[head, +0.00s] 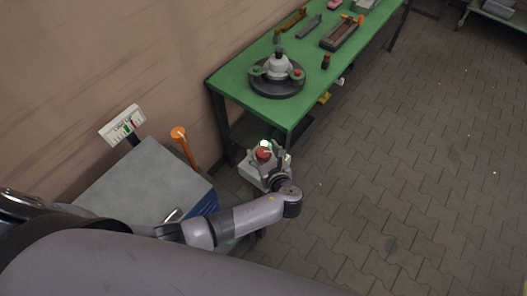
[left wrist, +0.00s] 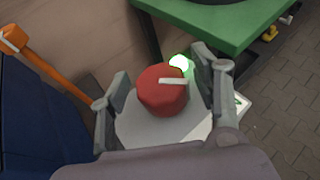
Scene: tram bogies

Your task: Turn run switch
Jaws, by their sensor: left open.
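The run switch is a round red knob (left wrist: 162,90) with a pale bar on its top, on a light grey box (left wrist: 135,130). A lit green lamp (left wrist: 180,62) sits just behind it. In the head view the red knob (head: 263,154) and green lamp (head: 265,143) show small beside the green table. My left gripper (left wrist: 165,85) is open, with one finger on each side of the knob; whether the fingers touch it I cannot tell. In the head view the left gripper (head: 265,156) partly covers the box. My right gripper is not in view.
A green table (head: 235,85) with a round dark fixture (head: 277,82) and trays stands behind. A grey cabinet (head: 140,185) with a orange lever (head: 183,145) and a gauge panel (head: 122,126) are at left. Paved floor (head: 400,170) at right is free.

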